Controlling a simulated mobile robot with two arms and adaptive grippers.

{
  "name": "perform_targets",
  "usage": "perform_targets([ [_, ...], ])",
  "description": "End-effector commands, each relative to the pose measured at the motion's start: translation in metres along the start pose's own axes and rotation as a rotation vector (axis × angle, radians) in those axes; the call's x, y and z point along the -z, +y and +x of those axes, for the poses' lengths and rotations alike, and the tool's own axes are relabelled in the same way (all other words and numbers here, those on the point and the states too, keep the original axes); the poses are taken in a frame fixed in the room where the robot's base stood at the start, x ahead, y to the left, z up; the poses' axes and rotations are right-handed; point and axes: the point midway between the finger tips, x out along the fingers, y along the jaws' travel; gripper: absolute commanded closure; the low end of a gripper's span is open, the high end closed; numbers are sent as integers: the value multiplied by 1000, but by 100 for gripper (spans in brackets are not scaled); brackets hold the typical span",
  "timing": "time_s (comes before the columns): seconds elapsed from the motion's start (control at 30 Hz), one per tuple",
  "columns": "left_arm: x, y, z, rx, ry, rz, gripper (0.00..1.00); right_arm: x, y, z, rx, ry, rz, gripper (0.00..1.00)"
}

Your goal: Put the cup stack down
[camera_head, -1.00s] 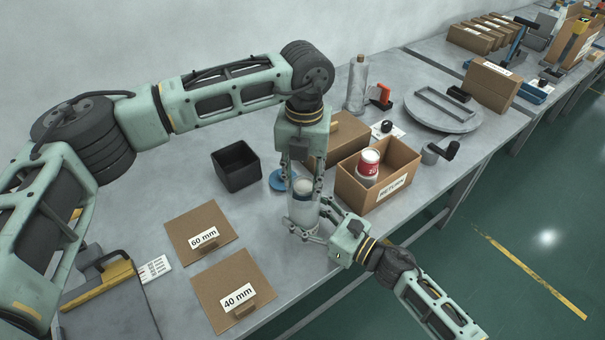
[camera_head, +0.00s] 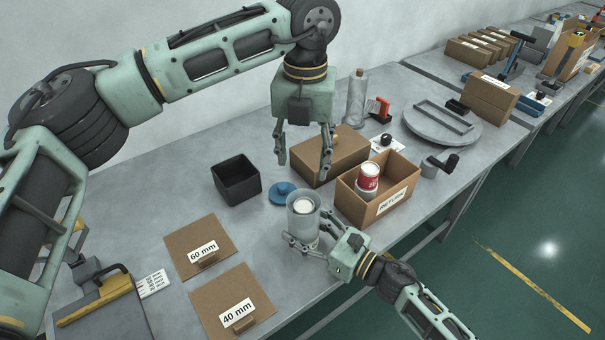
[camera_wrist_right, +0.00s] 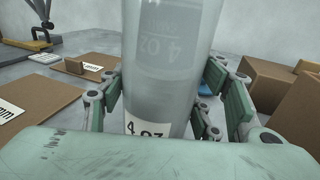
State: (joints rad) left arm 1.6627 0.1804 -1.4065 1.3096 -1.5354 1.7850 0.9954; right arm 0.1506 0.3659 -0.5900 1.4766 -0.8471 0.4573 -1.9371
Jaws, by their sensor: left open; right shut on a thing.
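A clear, frosted cup stack (camera_head: 303,222) stands upright near the table's front edge, with a whitish round thing visible inside its mouth. In the right wrist view the stack (camera_wrist_right: 165,70) fills the middle and shows "4 OZ" markings. My right gripper (camera_head: 303,241) is shut around its lower part; its pads flank the stack in the wrist view (camera_wrist_right: 172,100). Whether the stack's base touches the table is hidden. My left gripper (camera_head: 303,165) is open and empty, pointing down above and behind the stack.
A "RETURN" box (camera_head: 403,205) holding a red and white cup (camera_head: 368,176) stands right of the stack. A blue disc (camera_head: 283,193), a black bin (camera_head: 236,180) and a closed carton (camera_head: 325,160) lie behind. Cardboard panels marked 60 mm (camera_head: 190,232) and 40 mm (camera_head: 255,285) lie left.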

Motion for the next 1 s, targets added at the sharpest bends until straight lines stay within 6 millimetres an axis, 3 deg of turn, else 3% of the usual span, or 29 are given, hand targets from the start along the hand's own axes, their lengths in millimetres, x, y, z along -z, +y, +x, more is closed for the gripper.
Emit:
perform_targets([
  [0.2, 0, 0, -27, 0, -1, -1, 50, 0, 0, 0, 0, 0, 0, 67],
  [0.53, 0, 0, -32, 0, 1, 0, 50, 0, 0, 0, 0, -1, 0, 67],
  [0.57, 0, 0, -32, 0, 1, 0, 50, 0, 0, 0, 0, -1, 0, 41],
  [0.6, 0, 0, -31, 0, 1, 0, 50, 0, 0, 0, 0, -1, 0, 38],
  [0.8, 0, 0, -31, 0, 1, 0, 50, 0, 0, 0, 0, -1, 0, 20],
  [1.0, 0, 0, -31, 0, 1, 0, 50, 0, 0, 0, 0, 0, 0, 20],
])
